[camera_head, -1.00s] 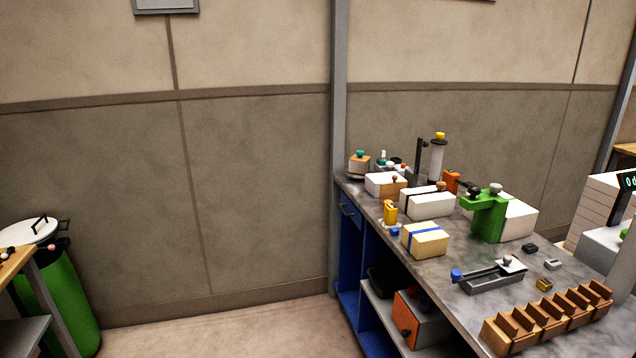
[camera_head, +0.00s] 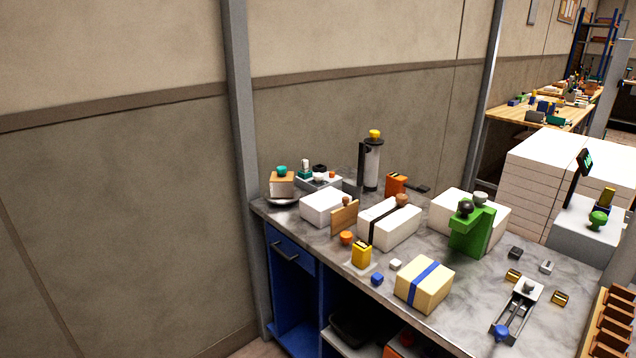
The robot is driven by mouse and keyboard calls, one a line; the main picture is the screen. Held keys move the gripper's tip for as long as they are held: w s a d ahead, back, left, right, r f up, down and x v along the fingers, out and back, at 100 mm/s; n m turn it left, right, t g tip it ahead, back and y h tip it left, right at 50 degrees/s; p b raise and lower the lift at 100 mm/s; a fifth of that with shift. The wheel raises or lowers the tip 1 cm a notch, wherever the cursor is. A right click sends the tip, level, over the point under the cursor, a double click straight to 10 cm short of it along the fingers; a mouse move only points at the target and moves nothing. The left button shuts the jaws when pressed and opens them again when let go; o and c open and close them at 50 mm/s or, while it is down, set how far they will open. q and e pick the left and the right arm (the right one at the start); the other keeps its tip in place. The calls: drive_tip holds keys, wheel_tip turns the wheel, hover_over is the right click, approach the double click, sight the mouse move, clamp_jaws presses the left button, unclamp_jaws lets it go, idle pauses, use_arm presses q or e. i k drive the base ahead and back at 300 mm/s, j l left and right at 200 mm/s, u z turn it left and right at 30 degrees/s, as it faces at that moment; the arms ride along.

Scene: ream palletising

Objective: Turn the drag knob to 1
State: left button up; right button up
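No part is clearly marked as the drag knob, and no dial number is readable. Several knobs show on the grey-topped bench (camera_head: 420,262). A green stand (camera_head: 473,232) carries a black knob (camera_head: 465,208), with a grey knob (camera_head: 480,198) just behind it. A metal slide fixture (camera_head: 515,312) has a blue knob (camera_head: 501,332) at its near end. A clear cylinder (camera_head: 372,165) has a yellow cap (camera_head: 375,133). An orange knob (camera_head: 346,237) sits near the bench's left edge. Neither of my grippers is in view.
White wrapped blocks (camera_head: 389,224) and a cream block with a blue band (camera_head: 424,284) crowd the bench. A wooden slotted rack (camera_head: 612,330) is at the right edge. A tall white stack (camera_head: 540,175) stands behind. A grey post (camera_head: 243,170) rises at the bench's left end.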

sight(318, 177)
drive_tip(key=i+j+z, duration=0.15)
drive_tip(key=j, duration=0.25)
drive_tip(key=i+j+z, duration=0.1)
drive_tip(key=z, duration=0.4)
drive_tip(key=i+j+z, duration=0.1)
drive_tip(key=j+z, duration=0.5)
drive_tip(key=z, duration=0.35)
